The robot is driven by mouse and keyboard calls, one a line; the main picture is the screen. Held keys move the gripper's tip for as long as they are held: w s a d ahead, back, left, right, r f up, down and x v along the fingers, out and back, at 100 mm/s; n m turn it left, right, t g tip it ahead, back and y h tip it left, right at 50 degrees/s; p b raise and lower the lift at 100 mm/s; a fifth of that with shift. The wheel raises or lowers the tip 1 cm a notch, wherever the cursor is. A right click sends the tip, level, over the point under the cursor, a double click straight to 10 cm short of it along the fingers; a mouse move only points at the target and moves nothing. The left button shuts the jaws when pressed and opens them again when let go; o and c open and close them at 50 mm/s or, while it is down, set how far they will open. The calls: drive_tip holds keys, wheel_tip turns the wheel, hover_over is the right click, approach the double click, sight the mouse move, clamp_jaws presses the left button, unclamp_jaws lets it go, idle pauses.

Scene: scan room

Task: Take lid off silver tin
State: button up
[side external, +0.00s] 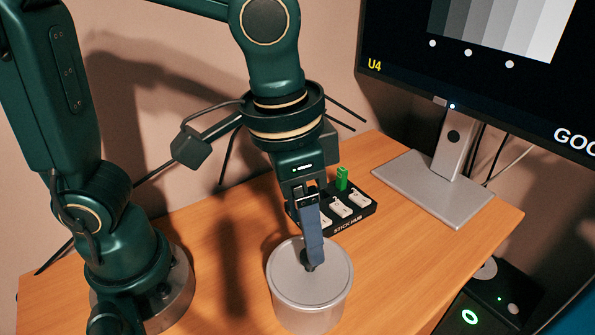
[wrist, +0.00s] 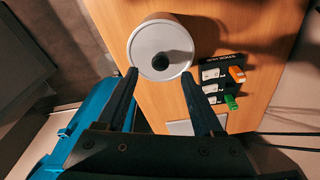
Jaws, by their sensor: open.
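The silver tin (side external: 311,308) stands upright on the wooden table with its round lid (side external: 292,277) on top. A dark knob sits at the middle of the lid; in the side view my gripper partly hides it. In the wrist view the tin (wrist: 146,23) shows with its pale lid (wrist: 150,46) and the black knob (wrist: 160,61). My gripper (side external: 311,266) points down over the lid. In the wrist view its two fingers (wrist: 160,74) are spread wide on either side of the lid, with nothing between them held. I cannot tell whether a fingertip touches the lid.
A black stick hub (side external: 363,214) with several sticks, one green (side external: 342,178), is behind the tin. A monitor (side external: 480,60) stands on a grey base (side external: 430,190) at the back right. Open tabletop (side external: 410,265) lies right of the tin. A blue object (wrist: 85,115) shows at lower left.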

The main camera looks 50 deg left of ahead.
drive_tip(key=shift+w+d+f, duration=0.1)
drive_tip(key=shift+w+f, duration=0.1)
drive_tip(key=shift+f, duration=1)
drive_tip(key=shift+w+f, duration=0.15)
drive_tip(key=shift+f, duration=1)
clamp_jaws()
